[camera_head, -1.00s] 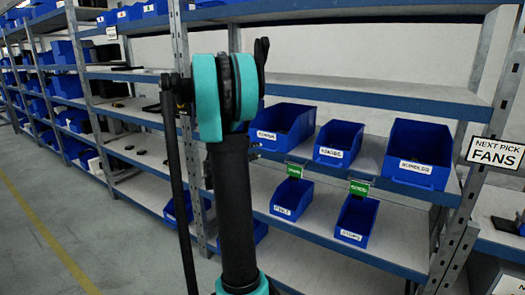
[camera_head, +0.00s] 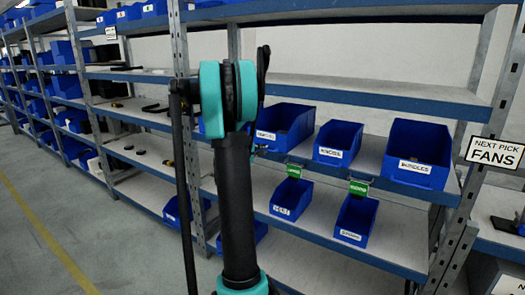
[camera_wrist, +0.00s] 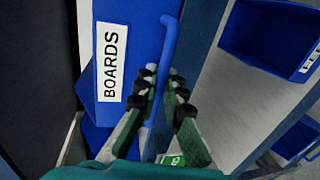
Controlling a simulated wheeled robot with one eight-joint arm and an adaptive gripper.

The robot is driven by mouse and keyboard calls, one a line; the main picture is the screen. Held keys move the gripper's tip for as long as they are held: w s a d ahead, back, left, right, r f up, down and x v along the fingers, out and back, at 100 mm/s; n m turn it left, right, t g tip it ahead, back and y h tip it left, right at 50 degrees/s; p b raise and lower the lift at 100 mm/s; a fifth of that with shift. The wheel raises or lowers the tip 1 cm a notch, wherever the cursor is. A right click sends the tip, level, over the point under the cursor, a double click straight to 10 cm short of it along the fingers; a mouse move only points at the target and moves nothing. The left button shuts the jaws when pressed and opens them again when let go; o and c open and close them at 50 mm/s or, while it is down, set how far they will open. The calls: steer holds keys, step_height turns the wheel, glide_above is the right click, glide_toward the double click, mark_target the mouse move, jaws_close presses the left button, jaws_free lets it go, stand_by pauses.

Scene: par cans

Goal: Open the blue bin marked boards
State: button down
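In the wrist view, the blue bin (camera_wrist: 135,35) has a white label (camera_wrist: 112,62) reading BOARDS, turned on its side. A curved blue bar, apparently its handle (camera_wrist: 168,45), runs down the right side of its front. My gripper (camera_wrist: 163,78) is open, with one finger on each side of this bar. The gap is narrow, and I cannot tell whether either finger touches the bar. In the head view, my arm hides most of the gripper and the area around this bin.
In the head view, blue bins including BUNDLES (camera_head: 416,166) stand on the shelf to the right. Smaller bins (camera_head: 355,220) sit lower, beside green tags. A steel post (camera_head: 190,150) rises behind my arm. A sign (camera_head: 494,152) reads NEXT PICK FANS.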

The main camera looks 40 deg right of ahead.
steer(key=shift+a, duration=0.15)
stand_by(0.3)
steer(key=f+v, duration=0.2)
steer(key=v, duration=0.7)
steer(key=f+v, duration=0.1)
steer(key=v, duration=0.8)
steer(key=shift+s+a+f, duration=0.2)
steer(key=shift+a+f, duration=0.1)
steer(key=shift+f, duration=0.05)
steer(key=c, duration=1.6)
jaws_free()
steer(key=shift+a, duration=0.1)
steer(key=v, duration=1.1)
steer(key=shift+s+a, duration=0.2)
steer(key=shift+a, duration=0.15)
